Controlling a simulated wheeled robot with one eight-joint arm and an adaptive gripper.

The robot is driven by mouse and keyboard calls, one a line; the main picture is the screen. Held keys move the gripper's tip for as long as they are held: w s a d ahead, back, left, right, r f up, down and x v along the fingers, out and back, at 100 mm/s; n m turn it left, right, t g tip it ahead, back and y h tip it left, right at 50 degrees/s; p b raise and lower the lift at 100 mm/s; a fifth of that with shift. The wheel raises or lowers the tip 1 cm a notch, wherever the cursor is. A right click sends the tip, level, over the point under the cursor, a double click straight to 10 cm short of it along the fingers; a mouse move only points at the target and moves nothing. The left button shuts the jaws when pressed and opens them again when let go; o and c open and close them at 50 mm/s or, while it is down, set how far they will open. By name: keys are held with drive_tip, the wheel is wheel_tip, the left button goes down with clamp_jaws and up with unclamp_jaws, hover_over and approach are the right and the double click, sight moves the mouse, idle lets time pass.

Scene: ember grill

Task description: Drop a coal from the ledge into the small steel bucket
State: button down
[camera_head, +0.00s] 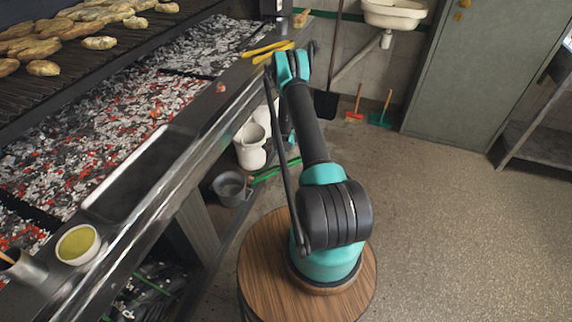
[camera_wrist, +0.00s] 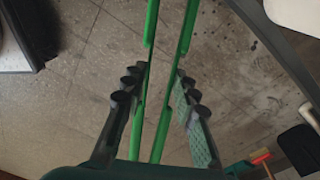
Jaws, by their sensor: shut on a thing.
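My gripper (camera_wrist: 158,105) is shut on green tongs (camera_wrist: 153,130), whose two long arms pass between the fingers. The tongs' tips lie outside the wrist view. In the head view, my arm hides the gripper, but the green tongs (camera_head: 275,171) show low beside the grill, close to the bucket's right side. A small grey steel bucket (camera_head: 229,188) stands low by the grill front, below the ledge (camera_head: 210,108). I cannot tell whether the tongs hold anything.
Glowing coals (camera_head: 90,125) fill the grill bed behind the ledge. Yellow tongs (camera_head: 266,50) lie on the ledge's far end. White containers (camera_head: 250,148) stand beyond the bucket. A bowl of yellow-green liquid (camera_head: 77,244) sits at the near end. Open floor (camera_head: 460,220) lies to the right.

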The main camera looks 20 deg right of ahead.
drive_tip(key=w+a+f, duration=0.1)
drive_tip(key=a, duration=0.5)
drive_tip(key=w+a+f, duration=0.2)
drive_tip(key=a, duration=0.4)
drive_tip(key=shift+w+a, duration=0.2)
drive_tip(key=shift+w, duration=0.05)
drive_tip(key=c, duration=1.4)
unclamp_jaws()
drive_tip(key=shift+o, duration=0.2)
drive_tip(key=shift+d, duration=0.1)
drive_tip(key=s+d+r, duration=0.1)
drive_tip(key=d+r, duration=0.1)
drive_tip(key=d, duration=0.3)
drive_tip(key=shift+s+d, duration=0.15)
drive_tip(key=shift+d, duration=0.25)
